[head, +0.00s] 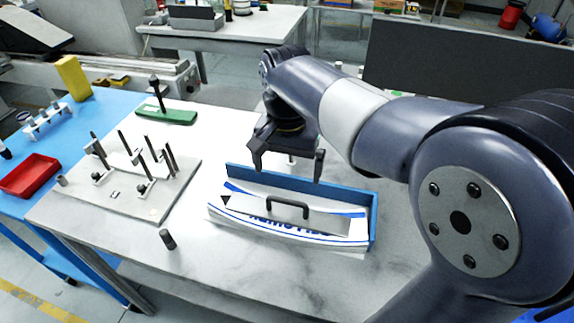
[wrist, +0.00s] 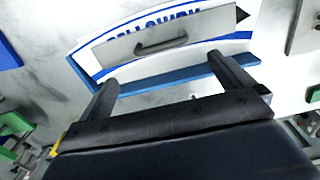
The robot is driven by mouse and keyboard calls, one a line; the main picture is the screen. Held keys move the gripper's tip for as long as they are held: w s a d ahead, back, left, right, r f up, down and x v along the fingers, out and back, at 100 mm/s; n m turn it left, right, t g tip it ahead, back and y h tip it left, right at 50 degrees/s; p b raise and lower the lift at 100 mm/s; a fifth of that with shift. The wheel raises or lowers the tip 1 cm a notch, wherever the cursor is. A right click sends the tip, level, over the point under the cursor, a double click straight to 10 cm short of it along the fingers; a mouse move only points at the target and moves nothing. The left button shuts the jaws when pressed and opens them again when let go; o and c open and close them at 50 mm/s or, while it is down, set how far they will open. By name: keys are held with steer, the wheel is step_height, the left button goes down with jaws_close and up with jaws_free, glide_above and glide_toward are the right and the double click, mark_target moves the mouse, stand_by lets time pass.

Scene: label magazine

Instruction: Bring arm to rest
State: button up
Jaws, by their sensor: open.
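My gripper (head: 287,164) hangs from my arm above the table, just behind the label magazine. It is open and its fingers hold nothing. In the wrist view the two fingers of my gripper (wrist: 168,75) are spread wide, with the magazine beyond them. The label magazine has a blue back wall (head: 290,182) and holds a stack of white labels (head: 235,216) with blue lettering. A grey plate with a black handle (head: 277,208) lies on top of the labels. It also shows in the wrist view (wrist: 120,47).
A fixture plate with several upright posts (head: 130,185) stands left of the magazine. A dark cylinder (head: 168,239) stands at the table's front. A green base with a black handle (head: 166,116) is at the back. A red bin (head: 30,175) sits on the blue table.

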mark_target(287, 200)
steer(key=shift+f, duration=0.1)
step_height(287, 200, down, 13)
steer(key=shift+r+b, duration=0.15)
steer(key=shift+b, duration=0.15)
step_height(287, 200, up, 3)
steer(key=shift+f, duration=0.2)
steer(key=shift+r, duration=0.35)
